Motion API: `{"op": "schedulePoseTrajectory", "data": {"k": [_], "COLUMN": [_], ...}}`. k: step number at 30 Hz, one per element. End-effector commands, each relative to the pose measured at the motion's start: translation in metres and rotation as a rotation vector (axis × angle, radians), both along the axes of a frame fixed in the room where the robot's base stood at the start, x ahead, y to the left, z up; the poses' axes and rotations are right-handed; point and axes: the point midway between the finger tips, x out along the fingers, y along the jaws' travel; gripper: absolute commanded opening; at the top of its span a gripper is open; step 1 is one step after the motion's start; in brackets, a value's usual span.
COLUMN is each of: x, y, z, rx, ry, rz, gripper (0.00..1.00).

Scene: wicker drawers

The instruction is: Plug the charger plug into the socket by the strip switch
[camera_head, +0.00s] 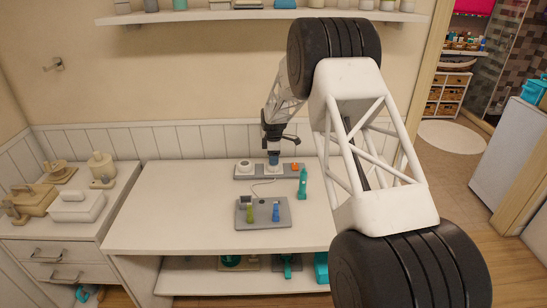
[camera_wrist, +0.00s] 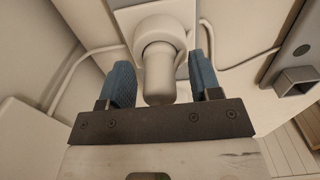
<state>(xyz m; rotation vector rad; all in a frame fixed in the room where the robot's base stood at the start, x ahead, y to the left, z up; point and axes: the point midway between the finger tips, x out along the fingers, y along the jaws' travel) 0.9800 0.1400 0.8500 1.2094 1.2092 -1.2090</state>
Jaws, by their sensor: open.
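The white, rounded charger plug (camera_wrist: 160,75) is in the wrist view, standing on a pale square plate (camera_wrist: 130,18). My gripper (camera_wrist: 160,85) is open, with one blue finger on each side of the plug and a visible gap on both sides. In the head view, my gripper (camera_head: 273,160) points down over the middle of the grey power strip (camera_head: 258,177). The orange strip switch (camera_head: 295,167) is at the strip's right end. A white round piece (camera_head: 245,166) is at its left end. The plug's prongs are hidden, so I cannot tell how deep it sits.
A grey tray (camera_head: 242,224) with green and blue upright pieces lies in front of the strip. A teal upright object (camera_head: 302,182) stands right of it. A thin white cord (camera_head: 262,183) runs between strip and tray. The table's left part (camera_head: 175,205) is clear.

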Motion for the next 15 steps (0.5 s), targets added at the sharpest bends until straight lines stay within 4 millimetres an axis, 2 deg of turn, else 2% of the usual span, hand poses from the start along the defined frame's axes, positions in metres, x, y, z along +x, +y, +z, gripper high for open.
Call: {"op": "schedulePoseTrajectory", "data": {"k": [8,15], "x": [0.0,0.0], "y": [0.0,0.0], "z": [0.007,0.033], "rx": [0.0,0.0], "ry": [0.0,-0.002], "rz": [0.0,0.0], "gripper": [0.58,0.58]}}
